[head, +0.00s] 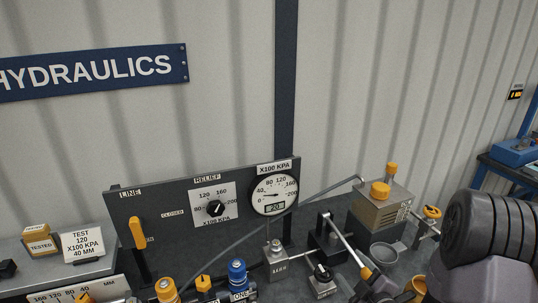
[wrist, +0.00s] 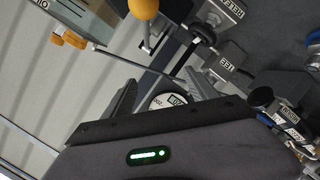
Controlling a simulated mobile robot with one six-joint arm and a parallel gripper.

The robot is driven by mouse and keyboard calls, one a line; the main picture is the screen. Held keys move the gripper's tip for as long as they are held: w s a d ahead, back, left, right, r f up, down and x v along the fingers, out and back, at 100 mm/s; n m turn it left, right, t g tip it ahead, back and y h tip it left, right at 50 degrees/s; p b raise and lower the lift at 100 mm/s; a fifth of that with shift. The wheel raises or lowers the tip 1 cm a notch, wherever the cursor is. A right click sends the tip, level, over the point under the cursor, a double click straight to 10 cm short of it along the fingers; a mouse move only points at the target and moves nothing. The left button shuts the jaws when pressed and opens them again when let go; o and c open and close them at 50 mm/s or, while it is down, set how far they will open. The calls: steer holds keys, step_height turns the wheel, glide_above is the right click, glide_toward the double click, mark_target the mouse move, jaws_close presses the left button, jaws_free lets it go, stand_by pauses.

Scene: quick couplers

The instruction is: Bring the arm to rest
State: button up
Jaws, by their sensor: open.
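My gripper (wrist: 163,88) is in the wrist view, with its two grey fingers spread apart above its dark body and green light. No object shows gripped between them; the round gauge (wrist: 172,100) shows in the background behind. The wrist picture is strongly tilted, with the bench fittings seen beyond the fingers.
A dark panel (head: 178,235) with a yellow line lever (head: 138,233), relief knob (head: 215,208) and gauge (head: 274,194) stands at the bench's back. A pump lever (head: 345,240), a metal tank (head: 380,212), a cup (head: 384,257) and couplers (head: 237,271) crowd the bench near my arm.

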steer(key=s+a+r+n+g+y+b, duration=0.2)
steer(key=s+a+r+n+g+y, duration=0.3)
steer(key=a+n, duration=0.7)
steer(key=s+a+r+n+g+y+b, duration=0.1)
steer(key=s+a+r+n+g+y, duration=0.25)
steer(key=s+a+r+n, duration=0.6)
steer(key=s+f+n+g+h+b, duration=0.4)
steer(key=s+n, duration=0.5)
steer(key=n, duration=1.3)
steer(key=s+d+n+t+h, duration=0.3)
steer(key=d+n+h, duration=0.2)
steer(key=d+n, duration=0.3)
steer(key=n, duration=0.4)
